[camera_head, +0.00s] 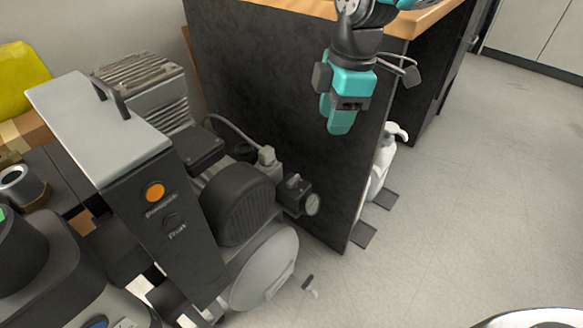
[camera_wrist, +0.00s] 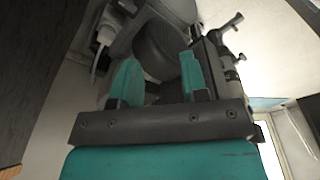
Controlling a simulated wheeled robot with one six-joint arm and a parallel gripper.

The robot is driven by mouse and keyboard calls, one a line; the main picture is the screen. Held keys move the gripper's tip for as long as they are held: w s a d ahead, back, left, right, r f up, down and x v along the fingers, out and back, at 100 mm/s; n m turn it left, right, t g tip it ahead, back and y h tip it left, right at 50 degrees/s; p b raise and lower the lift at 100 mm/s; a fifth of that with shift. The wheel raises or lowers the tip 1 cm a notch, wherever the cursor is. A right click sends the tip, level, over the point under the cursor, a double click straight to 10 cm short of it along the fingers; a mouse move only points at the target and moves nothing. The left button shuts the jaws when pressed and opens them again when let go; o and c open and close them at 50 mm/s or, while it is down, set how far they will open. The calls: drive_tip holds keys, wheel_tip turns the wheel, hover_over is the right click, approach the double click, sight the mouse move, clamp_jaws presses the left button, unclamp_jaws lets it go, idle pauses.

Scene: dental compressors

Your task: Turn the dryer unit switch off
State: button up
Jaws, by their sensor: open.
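The upright unit with a light grey cover (camera_head: 95,120) and a dark front panel (camera_head: 165,250) stands at left in the head view. I take it to be the dryer unit. Its panel carries a round orange button or lamp (camera_head: 154,191) and a dark round one (camera_head: 172,222) below, with small labels I cannot read surely. Which part is the switch is unclear. My gripper (camera_head: 341,120), teal and dark grey, hangs right of the unit, apart from it, in front of the dark cabinet side. In the wrist view its two teal fingers (camera_wrist: 158,78) are spread with nothing between them.
A compressor with a dark ribbed round housing (camera_head: 238,205), a gauge (camera_head: 312,205) and a grey tank (camera_head: 265,265) adjoins the unit. The dark cabinet (camera_head: 270,90) with a wooden top (camera_head: 425,18) stands behind. A white bottle (camera_head: 380,165) is beside it.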

sight(294, 179)
drive_tip(key=w+a+f+n+h+p, duration=0.2)
drive_tip(key=w+a+f+n, duration=0.5)
drive_tip(key=n, duration=0.1)
drive_tip(key=f+b, duration=0.2)
drive_tip(key=f, duration=0.3)
drive_tip(key=f+b, duration=0.1)
drive_tip(key=f, duration=0.5)
drive_tip(key=f+b, duration=0.2)
drive_tip(key=f, duration=0.4)
drive_tip(key=shift+w+f+b, duration=0.25)
drive_tip(key=shift+b, duration=0.05)
clamp_jaws()
drive_tip(key=shift+d, duration=0.15)
